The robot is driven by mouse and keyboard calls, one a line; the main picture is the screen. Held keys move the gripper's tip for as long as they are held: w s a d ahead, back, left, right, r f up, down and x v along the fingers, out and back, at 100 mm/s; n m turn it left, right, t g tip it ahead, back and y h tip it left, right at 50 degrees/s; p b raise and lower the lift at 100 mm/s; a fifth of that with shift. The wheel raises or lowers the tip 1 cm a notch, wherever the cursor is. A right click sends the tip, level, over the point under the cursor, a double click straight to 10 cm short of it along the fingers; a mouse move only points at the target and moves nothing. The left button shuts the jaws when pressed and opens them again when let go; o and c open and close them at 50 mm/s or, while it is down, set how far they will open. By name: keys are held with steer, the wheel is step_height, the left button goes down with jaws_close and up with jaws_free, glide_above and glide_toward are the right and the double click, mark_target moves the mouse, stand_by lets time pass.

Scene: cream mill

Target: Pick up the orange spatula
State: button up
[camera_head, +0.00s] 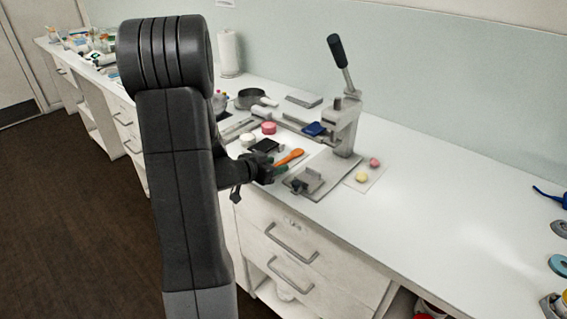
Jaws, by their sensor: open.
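The orange spatula (289,157) lies on the white counter, left of the lever press. Its orange part points up and to the right. Its lower left end is hidden behind my gripper. My gripper (268,172) is open, at the counter's front edge, close to the spatula's lower left end. I cannot tell from this view whether it touches the spatula or whether the spatula lies between the fingers.
The grey lever press (345,125) stands right of the spatula, its base reaching toward the front edge. Beside it lie a blue item (314,129), a pink round (269,128) and a black box (265,146).

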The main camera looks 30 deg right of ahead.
jaws_close()
step_height(320, 180, up, 10)
steer(key=p, duration=0.2)
steer(key=shift+p, duration=0.4)
stand_by(0.5)
